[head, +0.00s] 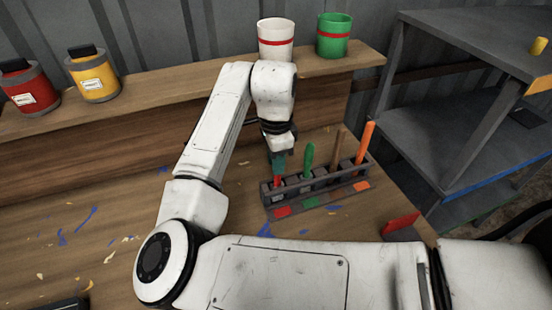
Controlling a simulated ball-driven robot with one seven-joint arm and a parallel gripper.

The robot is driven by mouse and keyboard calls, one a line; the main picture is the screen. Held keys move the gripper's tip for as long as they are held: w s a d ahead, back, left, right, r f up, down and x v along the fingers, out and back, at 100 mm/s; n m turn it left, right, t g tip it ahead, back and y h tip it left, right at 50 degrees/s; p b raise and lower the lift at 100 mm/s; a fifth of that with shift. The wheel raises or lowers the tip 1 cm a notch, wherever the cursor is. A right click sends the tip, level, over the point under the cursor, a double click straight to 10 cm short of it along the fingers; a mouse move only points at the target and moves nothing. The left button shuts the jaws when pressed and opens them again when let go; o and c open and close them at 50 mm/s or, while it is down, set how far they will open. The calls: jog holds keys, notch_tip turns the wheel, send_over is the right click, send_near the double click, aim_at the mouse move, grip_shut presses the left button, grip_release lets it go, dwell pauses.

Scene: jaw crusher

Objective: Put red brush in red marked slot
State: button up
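The brush rack (330,187) is a dark grey holder on the wooden bench, with coloured marks along its front. The red mark (282,211) is at its left end. The red brush (277,182) shows as a short red piece directly below my gripper (278,165), at the leftmost, red-marked slot. My fingers hide its upper part, and the rack wall hides its lower end. My gripper points down over that slot with its fingers close together at the brush. I cannot tell whether they grip it.
Green (308,157), brown (335,150) and orange (366,138) handles stand upright in the rack, right of my gripper. A white cup (276,38) and green cup (334,36) stand on the ledge behind. A red-faced object (401,222) lies front right. Grey shelving (455,110) stands at right.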

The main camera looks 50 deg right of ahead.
jog(key=o, duration=0.4)
jog(key=shift+o, duration=0.2)
jog(key=shift+r, duration=0.1)
notch_tip(320, 180, up, 12)
jog(key=shift+r, duration=0.1)
dwell(0.3)
